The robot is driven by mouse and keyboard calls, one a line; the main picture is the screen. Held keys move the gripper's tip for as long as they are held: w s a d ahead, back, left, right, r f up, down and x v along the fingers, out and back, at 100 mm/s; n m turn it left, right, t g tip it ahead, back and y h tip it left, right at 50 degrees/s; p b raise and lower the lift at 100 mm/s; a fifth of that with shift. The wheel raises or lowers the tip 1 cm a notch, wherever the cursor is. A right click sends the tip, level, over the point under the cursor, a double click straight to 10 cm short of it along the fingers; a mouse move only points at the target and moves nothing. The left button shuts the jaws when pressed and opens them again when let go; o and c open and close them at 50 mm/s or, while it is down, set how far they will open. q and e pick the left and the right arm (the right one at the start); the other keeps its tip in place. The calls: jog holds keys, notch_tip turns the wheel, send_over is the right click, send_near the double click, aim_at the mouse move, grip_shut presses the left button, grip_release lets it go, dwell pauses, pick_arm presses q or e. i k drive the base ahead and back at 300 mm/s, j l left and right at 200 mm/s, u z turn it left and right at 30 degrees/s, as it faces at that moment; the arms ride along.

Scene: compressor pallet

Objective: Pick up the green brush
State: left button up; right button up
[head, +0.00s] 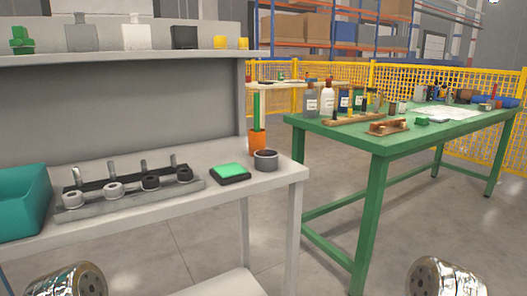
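A tall thin green handle (256,109) stands upright in or on an orange base (257,142) at the back right corner of the grey bench (262,185). It looks like the green brush, but I see no bristles. A flat block with a green top and dark underside (230,174) lies on the bench just in front of it. Two shiny metal cylinders of my arms show at the bottom left and bottom right edges, well apart from these things. No gripper fingers are visible.
A grey rack (130,190) with rings and pegs, a teal bin (22,203) and a dark round cup (265,160) stand on the bench. A shelf (120,58) hangs above. A green table (400,137) with bottles stands right. Floor between is clear.

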aim_at(256, 96)
jog(key=i+l+u, duration=0.15)
jog(key=l+u, duration=0.3)
jog(key=i+l+u, duration=0.1)
jog(key=l+u, duration=0.25)
jog(key=u, duration=0.15)
jog(key=l+u, duration=0.45)
